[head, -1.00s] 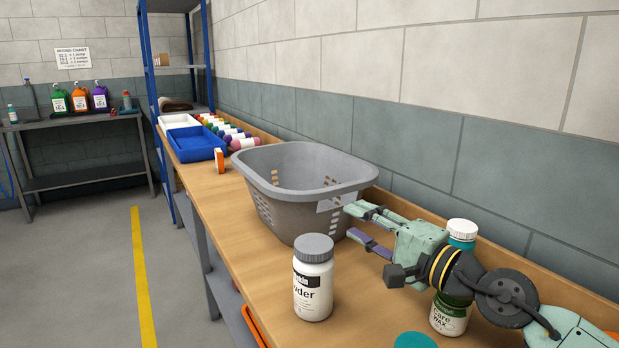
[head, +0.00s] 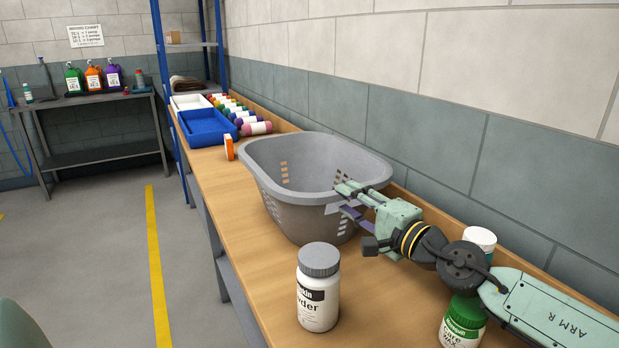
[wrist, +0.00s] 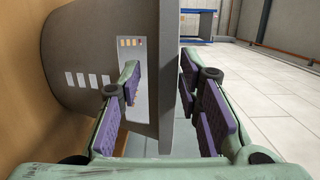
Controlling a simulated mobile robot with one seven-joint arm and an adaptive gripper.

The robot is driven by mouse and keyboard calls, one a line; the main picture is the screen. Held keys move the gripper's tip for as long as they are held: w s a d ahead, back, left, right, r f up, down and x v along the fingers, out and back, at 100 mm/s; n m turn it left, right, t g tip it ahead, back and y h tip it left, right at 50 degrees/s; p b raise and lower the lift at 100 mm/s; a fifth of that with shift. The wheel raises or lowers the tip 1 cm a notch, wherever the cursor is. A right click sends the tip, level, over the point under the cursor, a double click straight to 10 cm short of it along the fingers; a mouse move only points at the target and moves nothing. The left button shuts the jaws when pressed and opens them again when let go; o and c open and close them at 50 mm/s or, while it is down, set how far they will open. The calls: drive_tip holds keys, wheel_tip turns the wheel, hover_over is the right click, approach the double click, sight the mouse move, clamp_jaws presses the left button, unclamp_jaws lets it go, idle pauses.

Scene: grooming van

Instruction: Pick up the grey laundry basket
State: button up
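The grey laundry basket (head: 300,212) stands upright on the wooden bench, with slotted walls and a pale plate on its near right end. It looks empty where its inside shows. My gripper (head: 343,200) is at that end, one finger over the rim and the other lower, outside the wall. In the wrist view, the basket (wrist: 75,50) fills the left side. My gripper (wrist: 160,68) is open there, with its purple-padded fingers on either side of the basket's rim and a gap visible on the right. I cannot tell whether the left finger touches the wall.
A white powder jar (head: 318,296) stands in front of the basket. A green wax jar (head: 463,322) and a white-capped bottle (head: 480,239) are close to my arm. A blue tray (head: 207,128), an orange-and-white item (head: 228,147) and several coloured bottles lie beyond. The wall borders the right.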

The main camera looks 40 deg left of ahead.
sight(341, 196)
drive_tip(key=p+x, duration=0.1)
drive_tip(key=x, duration=0.2)
drive_tip(key=shift+a, duration=0.15)
clamp_jaws()
drive_tip(key=shift+s, duration=0.1)
idle(0.6)
